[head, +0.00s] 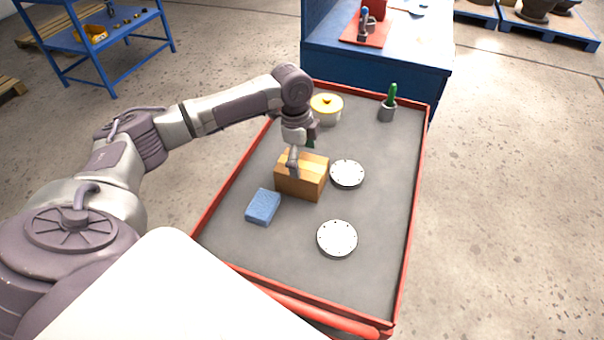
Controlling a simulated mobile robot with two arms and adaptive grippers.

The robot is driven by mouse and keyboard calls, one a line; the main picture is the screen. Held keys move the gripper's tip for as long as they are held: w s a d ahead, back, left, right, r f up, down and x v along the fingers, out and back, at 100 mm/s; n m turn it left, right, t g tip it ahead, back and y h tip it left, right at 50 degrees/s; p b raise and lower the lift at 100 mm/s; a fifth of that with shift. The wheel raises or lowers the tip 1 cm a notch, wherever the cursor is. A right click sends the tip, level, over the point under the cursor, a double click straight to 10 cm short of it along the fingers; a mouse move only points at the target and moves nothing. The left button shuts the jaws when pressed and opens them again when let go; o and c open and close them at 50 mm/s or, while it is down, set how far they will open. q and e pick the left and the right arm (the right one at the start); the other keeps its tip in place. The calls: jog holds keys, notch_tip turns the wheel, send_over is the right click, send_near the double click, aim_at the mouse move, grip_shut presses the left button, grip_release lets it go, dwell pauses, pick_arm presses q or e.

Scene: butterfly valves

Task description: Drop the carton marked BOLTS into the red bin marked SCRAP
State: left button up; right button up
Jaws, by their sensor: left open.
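A brown cardboard carton (313,177) with a lighter tape strip sits on the grey top of the red-rimmed cart (385,215). I cannot read any marking on it. My left gripper (297,162) points down at the carton's upper left part and is open. One finger overlaps the carton's near left side in the picture; whether it touches is unclear, and the other finger is mostly hidden. No red bin marked SCRAP can be made out. My right gripper is not in view.
Two pale flange discs (347,173) (337,239) and a blue block (262,207) lie near the carton. A yellow-rimmed pot (327,109) and a grey cup with a green item (388,108) stand at the back. A blue bench (378,62) lies beyond the cart.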

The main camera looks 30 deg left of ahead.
aim_at(301, 164)
pick_arm(q)
notch_tip(301, 164, down, 5)
jog(key=shift+a+r+p, duration=0.1)
jog(key=shift+r+p, duration=0.05)
jog(key=shift+p, duration=0.35)
jog(key=shift+f, duration=0.3)
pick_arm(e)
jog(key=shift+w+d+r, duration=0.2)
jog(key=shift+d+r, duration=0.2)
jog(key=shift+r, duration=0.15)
pick_arm(q)
jog(key=shift+c, duration=0.3)
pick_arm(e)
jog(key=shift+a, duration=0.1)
pick_arm(q)
jog(key=c, duration=1.3)
jog(key=shift+r, duration=0.1)
jog(key=shift+c, duration=0.5)
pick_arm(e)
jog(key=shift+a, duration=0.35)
pick_arm(q)
jog(key=shift+w+r, duration=0.1)
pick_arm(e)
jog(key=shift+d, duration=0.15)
